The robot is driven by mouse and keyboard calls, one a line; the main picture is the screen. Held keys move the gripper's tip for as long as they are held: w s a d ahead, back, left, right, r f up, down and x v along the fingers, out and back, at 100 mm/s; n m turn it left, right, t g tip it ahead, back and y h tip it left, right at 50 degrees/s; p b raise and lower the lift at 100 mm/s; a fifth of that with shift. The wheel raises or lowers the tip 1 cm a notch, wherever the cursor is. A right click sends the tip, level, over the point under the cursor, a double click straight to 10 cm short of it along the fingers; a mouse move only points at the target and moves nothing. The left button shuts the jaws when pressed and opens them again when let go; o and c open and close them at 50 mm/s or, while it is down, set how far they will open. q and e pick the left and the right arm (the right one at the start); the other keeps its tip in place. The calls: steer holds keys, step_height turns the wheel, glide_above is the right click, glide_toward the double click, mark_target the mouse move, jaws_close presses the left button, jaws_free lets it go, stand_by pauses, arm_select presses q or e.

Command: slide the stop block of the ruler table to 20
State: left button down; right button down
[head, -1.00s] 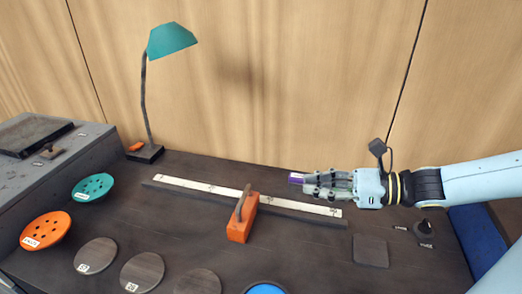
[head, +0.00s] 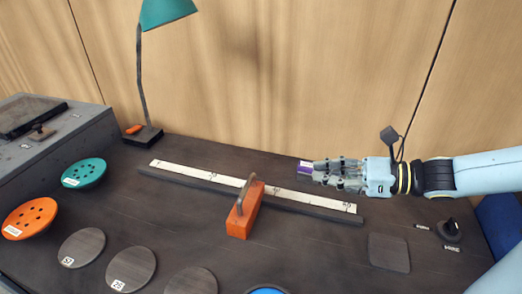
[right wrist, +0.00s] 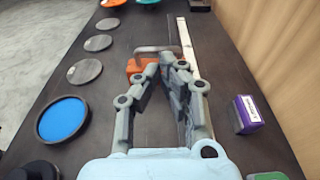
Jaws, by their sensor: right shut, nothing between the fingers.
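The stop block (head: 240,222) is orange with a grey upright handle (head: 246,187). It sits across the dark rail of the ruler table, near the middle of its white ruler strip (head: 195,174). The ruler's numbers are too small to read surely. In the right wrist view the block (right wrist: 136,67) is beyond my fingertips, partly hidden by them. My right gripper (head: 318,178) is shut and empty, above the table behind the right part of the ruler, apart from the block. It also shows in the right wrist view (right wrist: 172,62). My left gripper is not in view.
A purple box (head: 305,167) stands close by my right gripper. A teal lamp (head: 147,90) stands at the back left. Teal (head: 84,173) and orange (head: 29,219) discs, round dark plates (head: 132,269) and a square pad (head: 389,253) surround the ruler.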

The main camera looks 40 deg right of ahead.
step_height(320, 180, down, 5)
steer(key=b, duration=1.1)
glide_toward(247, 201)
steer(key=w+a+r, duration=0.1)
steer(key=w+r, duration=0.2)
steer(key=w, duration=0.2)
steer(key=shift+x, duration=0.9)
steer(key=shift+w+a+r, duration=0.1)
steer(key=shift+w, duration=0.05)
